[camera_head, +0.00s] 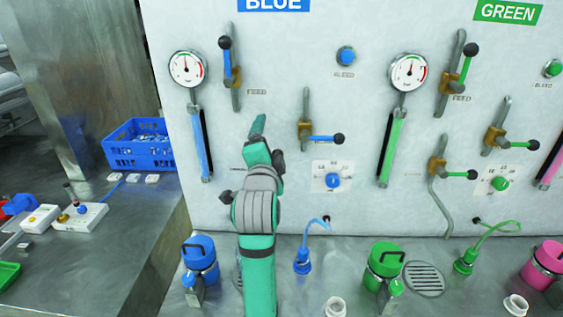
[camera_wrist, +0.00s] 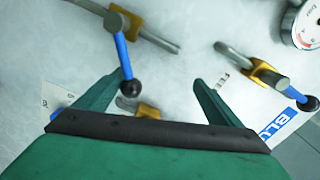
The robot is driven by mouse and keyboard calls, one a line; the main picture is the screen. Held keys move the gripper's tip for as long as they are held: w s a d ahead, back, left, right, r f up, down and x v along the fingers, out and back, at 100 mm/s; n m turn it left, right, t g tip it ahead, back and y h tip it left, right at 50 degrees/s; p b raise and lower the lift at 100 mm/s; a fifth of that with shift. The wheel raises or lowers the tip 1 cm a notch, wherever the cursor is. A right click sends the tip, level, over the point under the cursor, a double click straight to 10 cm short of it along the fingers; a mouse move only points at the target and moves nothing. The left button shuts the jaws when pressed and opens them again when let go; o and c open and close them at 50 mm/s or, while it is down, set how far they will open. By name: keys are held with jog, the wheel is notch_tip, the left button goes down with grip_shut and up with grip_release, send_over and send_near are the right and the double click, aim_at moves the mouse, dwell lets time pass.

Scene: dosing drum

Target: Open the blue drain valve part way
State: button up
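The blue drain valve is mostly hidden behind my gripper in the head view. In the wrist view its blue handle (camera_wrist: 123,56) runs from the brass body at the top down to a black ball knob, set across the metal pipe. My gripper (camera_head: 262,145) is in front of the panel, and in the wrist view its two fingers (camera_wrist: 155,85) are spread wide. The knob shows between the fingers, nearer the left one, and nothing is gripped. I cannot tell whether a finger touches the handle.
The blue feed valve (camera_head: 230,68) is above, and another blue-handled valve (camera_head: 305,125) is to the right. A gauge (camera_head: 187,68) with a blue tube is at the left. A blue canister (camera_head: 200,256) stands below. Green valves are farther right.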

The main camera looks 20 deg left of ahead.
jog(key=shift+a+r, duration=0.1)
jog(key=shift+r, duration=0.3)
jog(key=shift+s+a+r, duration=0.1)
jog(key=shift+a+r, duration=0.05)
jog(key=shift+a, duration=0.2)
jog(key=shift+d, duration=0.25)
jog(key=shift+d+f, duration=0.1)
jog(key=shift+f, duration=0.55)
